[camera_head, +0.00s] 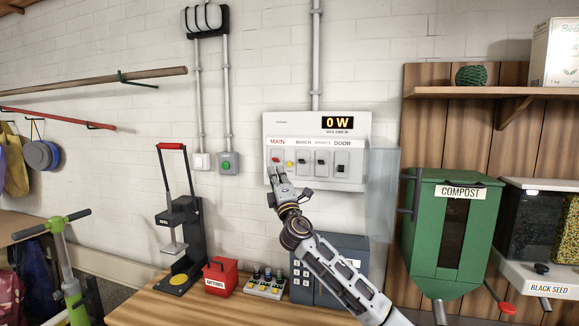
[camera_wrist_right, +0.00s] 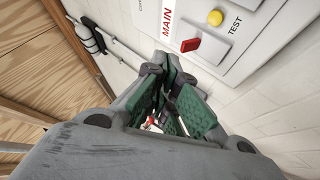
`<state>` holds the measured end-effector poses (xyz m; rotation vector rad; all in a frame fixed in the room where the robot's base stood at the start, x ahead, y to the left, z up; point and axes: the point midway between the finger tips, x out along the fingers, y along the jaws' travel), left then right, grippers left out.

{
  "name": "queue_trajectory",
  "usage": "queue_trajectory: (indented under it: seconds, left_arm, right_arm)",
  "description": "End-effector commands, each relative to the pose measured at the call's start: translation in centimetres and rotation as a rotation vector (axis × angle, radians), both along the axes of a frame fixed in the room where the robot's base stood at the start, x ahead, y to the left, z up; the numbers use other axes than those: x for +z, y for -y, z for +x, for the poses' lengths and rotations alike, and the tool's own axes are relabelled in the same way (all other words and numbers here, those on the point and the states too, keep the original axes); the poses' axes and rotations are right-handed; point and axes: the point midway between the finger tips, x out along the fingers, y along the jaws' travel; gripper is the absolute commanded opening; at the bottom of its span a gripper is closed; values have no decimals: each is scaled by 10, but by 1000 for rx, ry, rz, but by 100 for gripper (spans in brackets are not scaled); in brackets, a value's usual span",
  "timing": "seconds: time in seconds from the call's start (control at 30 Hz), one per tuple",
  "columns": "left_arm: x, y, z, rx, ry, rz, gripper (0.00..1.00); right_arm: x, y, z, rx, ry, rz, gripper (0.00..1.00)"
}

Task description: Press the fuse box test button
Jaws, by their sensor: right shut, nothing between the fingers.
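The white fuse box (camera_head: 303,125) hangs on the brick wall in the head view, with a display reading 0 W and its clear cover swung open at the right. Its yellow round test button (camera_head: 290,164) sits right of the red MAIN switch (camera_head: 276,159). In the right wrist view the yellow button (camera_wrist_right: 215,18) is above the word TEST, and the red switch (camera_wrist_right: 190,45) is beside it. My right gripper (camera_head: 279,172) is shut and empty, just below the red switch and button. In the wrist view its fingers (camera_wrist_right: 178,100) appear apart from the button. My left gripper is not in view.
The clear cover (camera_head: 382,178) stands out from the box's right side. Below are a wooden bench (camera_head: 200,305), a black press (camera_head: 185,225), a red battery box (camera_head: 221,276) and a grey keypad box (camera_head: 342,262). A green compost bin (camera_head: 450,230) is at the right.

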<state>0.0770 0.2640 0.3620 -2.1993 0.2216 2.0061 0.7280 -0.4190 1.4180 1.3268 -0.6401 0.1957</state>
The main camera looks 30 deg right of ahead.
Motion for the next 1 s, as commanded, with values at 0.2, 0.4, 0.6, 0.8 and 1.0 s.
queue_trajectory:
  seconds: [0.2,0.4,0.6,0.8,1.0]
  left_arm:
    - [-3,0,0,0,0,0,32]
    - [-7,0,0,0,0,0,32]
    - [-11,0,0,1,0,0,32]
    - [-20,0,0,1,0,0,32]
    - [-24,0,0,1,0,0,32]
  right_arm:
    - [0,13,10,-1,0,-1,0]
    - [0,27,22,-2,0,-1,0]
    - [-1,41,34,-1,0,0,0]
    - [-2,53,45,-1,0,0,0]
    - [-1,60,51,0,0,0,0]
